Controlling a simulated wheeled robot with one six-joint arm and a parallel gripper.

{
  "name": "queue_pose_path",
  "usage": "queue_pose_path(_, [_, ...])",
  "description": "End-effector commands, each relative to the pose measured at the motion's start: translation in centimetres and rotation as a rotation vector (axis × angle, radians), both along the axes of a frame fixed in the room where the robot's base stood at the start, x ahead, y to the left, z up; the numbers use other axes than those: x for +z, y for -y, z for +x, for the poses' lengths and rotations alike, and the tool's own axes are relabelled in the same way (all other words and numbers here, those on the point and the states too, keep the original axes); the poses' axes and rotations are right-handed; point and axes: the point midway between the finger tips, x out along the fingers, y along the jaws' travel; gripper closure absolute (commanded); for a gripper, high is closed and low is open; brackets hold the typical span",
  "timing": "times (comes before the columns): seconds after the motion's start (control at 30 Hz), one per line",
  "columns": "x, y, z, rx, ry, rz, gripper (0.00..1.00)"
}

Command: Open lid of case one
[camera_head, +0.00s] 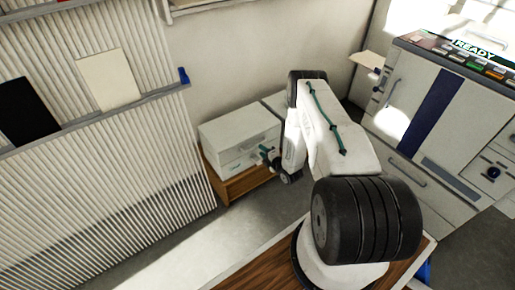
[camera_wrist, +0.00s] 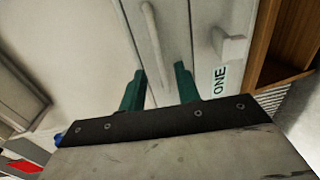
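Case one is a white box (camera_head: 240,138) on a low wooden stand, left of my arm in the head view. Its lid looks closed. In the wrist view the pale case front (camera_wrist: 198,35) carries the label "ONE" (camera_wrist: 219,82) and a long light handle bar (camera_wrist: 152,35). My gripper (camera_wrist: 159,70) has two green fingers standing apart, with the bar's near end appearing between them. I cannot tell whether they touch it. In the head view my gripper (camera_head: 266,156) is at the case's front right, partly hidden by my arm.
The wooden stand (camera_head: 240,184) has an open side, also seen in the wrist view (camera_wrist: 285,40). A second pale box (camera_head: 274,100) is partly hidden behind my arm. A ribbed wall panel (camera_head: 100,170) stands left, and a machine marked READY (camera_head: 415,90) stands right.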

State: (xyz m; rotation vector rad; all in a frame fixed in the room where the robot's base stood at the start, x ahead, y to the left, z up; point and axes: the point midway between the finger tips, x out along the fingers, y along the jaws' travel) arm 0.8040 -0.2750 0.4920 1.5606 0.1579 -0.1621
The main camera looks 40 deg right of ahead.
Motion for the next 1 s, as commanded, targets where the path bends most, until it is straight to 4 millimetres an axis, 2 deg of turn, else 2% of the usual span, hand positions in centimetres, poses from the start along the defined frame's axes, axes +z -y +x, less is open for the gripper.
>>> queue_pose_path(0.1, [-0.4,-0.1,2.1,0.002,0.001,-0.001,0.67])
queue_pose_path(0.3, [-0.9,0.0,4.3,0.001,-0.001,0.002,0.67])
queue_pose_path(0.67, [-1.1,0.0,5.0,-0.001,-0.002,0.003,0.67])
queue_pose_path(0.77, [-1.0,0.0,5.0,-0.001,-0.002,0.003,0.95])
queue_pose_path(0.8, [-1.0,0.0,5.0,-0.001,-0.002,0.003,1.00])
queue_pose_path(1.0, [-0.9,-0.1,5.0,0.002,-0.004,0.002,1.00])
